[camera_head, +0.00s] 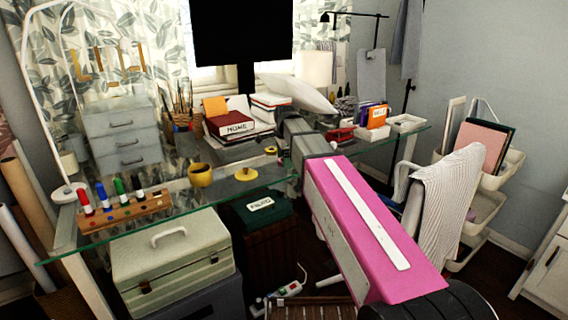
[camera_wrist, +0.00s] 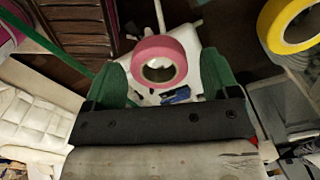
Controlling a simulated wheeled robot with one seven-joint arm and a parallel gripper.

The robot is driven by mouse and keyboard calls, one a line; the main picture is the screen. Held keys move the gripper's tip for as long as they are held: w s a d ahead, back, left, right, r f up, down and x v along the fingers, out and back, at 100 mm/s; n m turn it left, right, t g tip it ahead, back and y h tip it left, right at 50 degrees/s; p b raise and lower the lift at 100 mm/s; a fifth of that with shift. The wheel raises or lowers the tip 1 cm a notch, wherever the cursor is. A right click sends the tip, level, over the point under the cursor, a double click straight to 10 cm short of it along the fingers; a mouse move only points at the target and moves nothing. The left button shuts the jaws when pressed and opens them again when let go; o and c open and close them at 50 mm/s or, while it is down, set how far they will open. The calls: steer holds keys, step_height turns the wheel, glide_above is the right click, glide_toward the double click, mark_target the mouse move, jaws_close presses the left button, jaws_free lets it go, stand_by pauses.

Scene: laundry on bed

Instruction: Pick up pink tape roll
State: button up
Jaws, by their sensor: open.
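The pink tape roll (camera_wrist: 163,46) shows in the wrist view, with its round hole facing the camera. My gripper (camera_wrist: 163,74) is open, with one green finger on each side of the roll. The roll appears between the fingers, with a gap visible near the right finger; I cannot tell whether the left finger touches it. In the head view my arm covers this area, and I cannot make out the pink roll or the fingertips.
A yellow tape roll (camera_wrist: 291,26) lies right of the gripper in the wrist view. The glass desk (camera_head: 215,203) also holds a yellow mug (camera_head: 201,175), a marker rack (camera_head: 126,211) and books (camera_head: 238,127). A chair (camera_head: 440,195) stands at the right.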

steer(key=c, duration=1)
steer(key=shift+r, duration=0.1)
